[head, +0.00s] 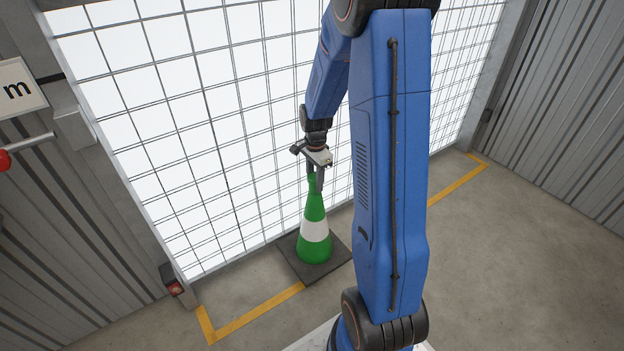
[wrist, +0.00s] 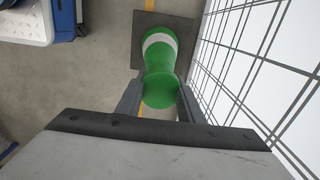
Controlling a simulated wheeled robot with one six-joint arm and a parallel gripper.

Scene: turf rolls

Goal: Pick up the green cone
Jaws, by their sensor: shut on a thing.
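The green cone (head: 315,247) with a white band stands upright on its dark square base (head: 293,262) beside the wire mesh panel in the head view. My gripper (head: 316,182) is above it, with its fingers around the narrow top of the cone. In the wrist view the cone's green top (wrist: 160,90) sits between the two fingers of my gripper (wrist: 160,103), which are shut on it. The base shows beyond it at the top. I cannot tell from the frames whether the base touches the floor.
A white-backed wire mesh panel (head: 215,120) stands close behind the cone. Yellow floor lines (head: 255,315) run along it. Corrugated grey walls (head: 575,120) stand at both sides. A red-topped post (head: 176,288) is at the lower left. Open concrete floor (head: 480,270) lies right.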

